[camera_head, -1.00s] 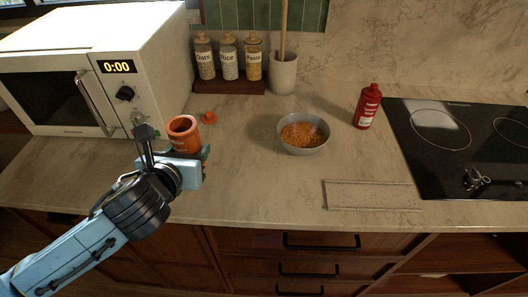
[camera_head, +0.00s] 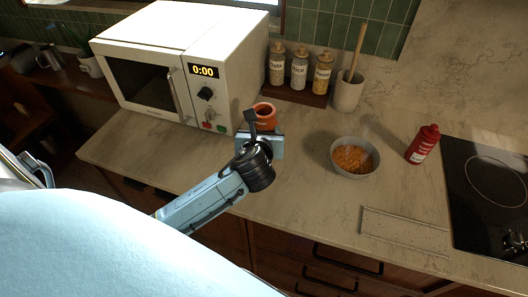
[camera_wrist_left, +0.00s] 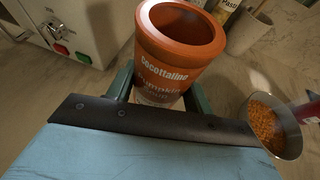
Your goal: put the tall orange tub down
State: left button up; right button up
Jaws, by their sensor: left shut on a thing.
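The tall orange tub (camera_head: 265,110) is between the fingers of my left gripper (camera_head: 265,126), next to the front right of the microwave. In the left wrist view the tub (camera_wrist_left: 181,50) looks upright, with its open rim facing up and pale lettering on its side. The left gripper (camera_wrist_left: 160,93) is shut on it, one finger on each side. The tub's base is hidden, so I cannot tell whether it touches the counter. My right gripper is not in view.
The white microwave (camera_head: 180,60) stands left of the tub. Labelled jars (camera_head: 299,68) and a utensil crock (camera_head: 347,92) stand behind. A bowl of orange food (camera_head: 355,157), a red bottle (camera_head: 423,144) and a cooktop (camera_head: 487,190) are to the right. Counter (camera_head: 310,187) before the bowl is clear.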

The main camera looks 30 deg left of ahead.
pick_arm(q)
notch_tip(320, 180, down, 8)
jog(key=shift+b, duration=0.8)
jog(key=o, duration=1.1)
jog(key=shift+f, duration=0.1)
jog(key=shift+o, duration=0.2)
jog(key=shift+r, duration=0.2)
jog(key=p+v, duration=0.1)
jog(key=v, duration=1.1)
jog(key=shift+f, duration=0.1)
